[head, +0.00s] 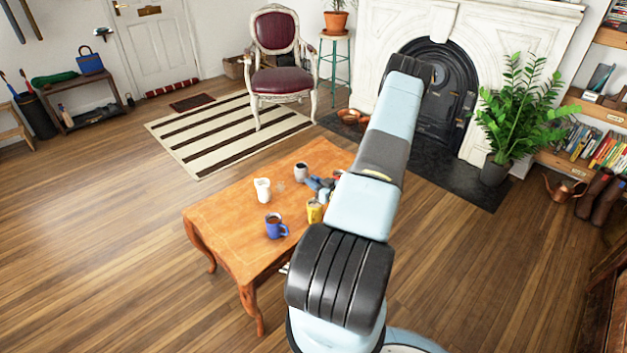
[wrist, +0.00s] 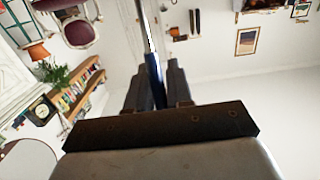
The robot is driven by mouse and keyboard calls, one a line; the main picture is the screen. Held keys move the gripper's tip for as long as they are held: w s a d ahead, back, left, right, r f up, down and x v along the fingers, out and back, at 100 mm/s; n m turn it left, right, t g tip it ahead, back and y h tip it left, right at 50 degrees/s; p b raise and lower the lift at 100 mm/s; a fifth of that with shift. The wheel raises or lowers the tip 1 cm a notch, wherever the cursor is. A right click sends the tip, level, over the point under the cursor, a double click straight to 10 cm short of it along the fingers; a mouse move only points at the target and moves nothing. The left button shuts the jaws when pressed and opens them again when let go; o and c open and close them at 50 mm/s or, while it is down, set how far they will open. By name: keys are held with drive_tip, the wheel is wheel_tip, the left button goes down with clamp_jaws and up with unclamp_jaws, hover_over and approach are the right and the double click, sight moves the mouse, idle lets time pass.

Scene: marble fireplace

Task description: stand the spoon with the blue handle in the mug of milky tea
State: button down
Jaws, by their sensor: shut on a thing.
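In the wrist view my gripper (wrist: 154,84) is shut on the spoon with the blue handle (wrist: 154,68). The blue part sits between the fingers and a thin metal shaft runs out beyond them. In the head view my gripper (head: 321,187) is small, over the far right part of the table, partly hidden by my arm; the spoon is not clear there. On the table stand a blue mug (head: 276,229) with something brown inside, a yellow mug (head: 314,212), a white mug (head: 262,190) and a grey mug (head: 301,173). I cannot tell which holds milky tea.
The wooden table (head: 228,222) has bare room on its left and at its far end. A red chair (head: 278,62), a fireplace (head: 455,50) and a leafy plant (head: 515,115) are beyond the table.

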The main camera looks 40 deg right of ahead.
drive_tip(key=shift+f, duration=2.9)
drive_tip(key=shift+c, duration=2.3)
unclamp_jaws()
wheel_tip(320, 180, up, 9)
